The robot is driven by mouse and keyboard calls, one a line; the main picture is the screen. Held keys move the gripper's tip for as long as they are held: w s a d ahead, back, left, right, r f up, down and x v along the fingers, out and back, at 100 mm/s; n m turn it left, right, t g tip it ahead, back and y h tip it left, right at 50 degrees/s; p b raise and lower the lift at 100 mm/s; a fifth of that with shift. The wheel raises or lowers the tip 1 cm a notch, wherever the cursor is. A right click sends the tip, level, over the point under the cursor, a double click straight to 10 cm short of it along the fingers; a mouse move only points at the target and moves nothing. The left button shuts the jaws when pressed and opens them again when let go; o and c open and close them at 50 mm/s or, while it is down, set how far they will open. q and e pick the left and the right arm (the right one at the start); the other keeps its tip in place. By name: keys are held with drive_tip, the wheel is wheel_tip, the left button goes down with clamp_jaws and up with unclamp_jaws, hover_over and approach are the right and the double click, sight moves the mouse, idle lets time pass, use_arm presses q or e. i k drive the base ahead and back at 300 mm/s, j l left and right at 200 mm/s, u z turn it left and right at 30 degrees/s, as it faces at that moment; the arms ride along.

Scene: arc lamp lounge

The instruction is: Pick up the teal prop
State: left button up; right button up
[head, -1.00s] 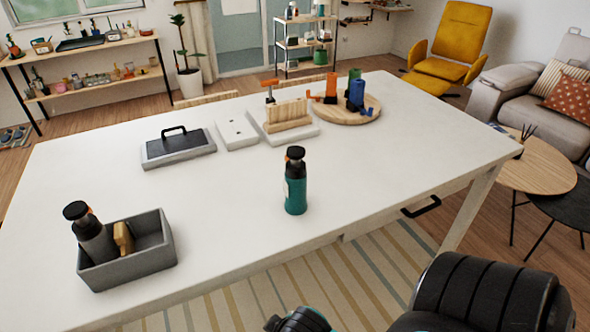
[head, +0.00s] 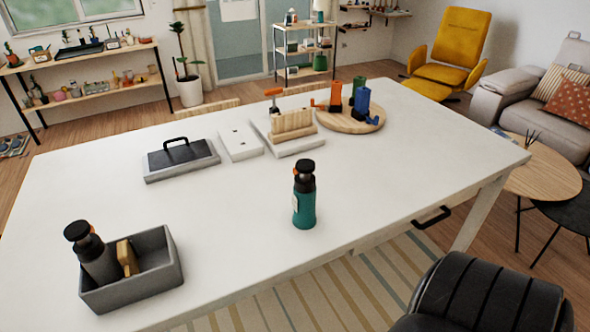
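The teal prop (head: 304,208) is a bottle with a teal lower body, a dark upper part and a black cap with an orange spot. It stands upright on the white table (head: 240,225), right of the middle and near the front edge. Nothing touches it. Neither of my grippers shows in the head view.
A grey bin (head: 130,285) holding a dark bottle (head: 93,252) and a tan block (head: 127,257) stands front left. A black-handled slab (head: 181,158), a white plate (head: 240,143), a wooden rack (head: 292,124) and a round board (head: 340,122) line the back. Table around the bottle is clear.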

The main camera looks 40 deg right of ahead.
sight(304, 218)
drive_tip(key=z, duration=0.4)
drive_tip(key=i+z, duration=0.1)
drive_tip(key=z, duration=0.7)
drive_tip(key=i+j+z, duration=0.1)
drive_tip(key=z, duration=0.3)
